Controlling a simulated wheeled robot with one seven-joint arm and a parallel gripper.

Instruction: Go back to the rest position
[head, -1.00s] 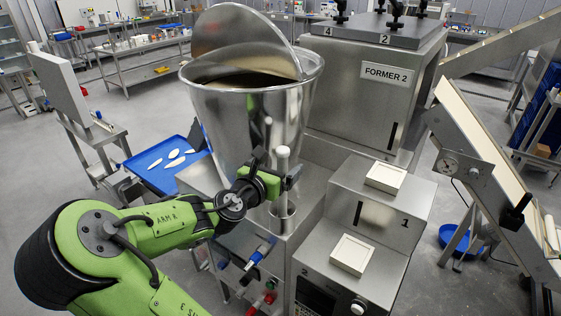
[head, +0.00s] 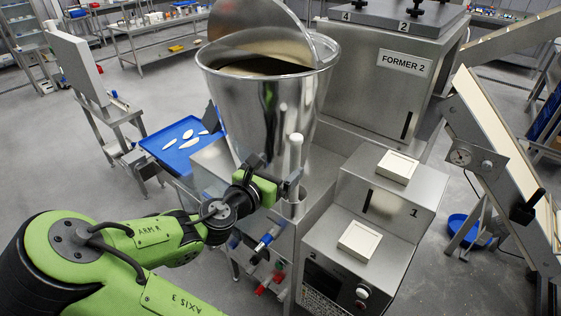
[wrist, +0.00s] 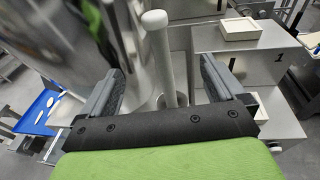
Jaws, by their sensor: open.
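My gripper (head: 288,187) is at the end of my green arm, in front of the large steel hopper. In the wrist view my gripper (wrist: 160,85) shows its two dark fingers spread apart. A white rod with a rounded top (head: 296,160) stands upright in a short metal tube (head: 293,206) on the machine. The rod (wrist: 158,60) also shows in the wrist view, beyond and between the fingers, with space on both sides. I cannot tell how far past the fingertips it is.
The steel hopper (head: 262,115) with its raised lid stands close behind my gripper. The machine marked FORMER 2 (head: 385,75) is behind right. White square blocks (head: 397,166) (head: 359,240) sit on steel steps. A blue tray (head: 183,143) with pale pieces lies left. A slanted conveyor (head: 495,150) is at right.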

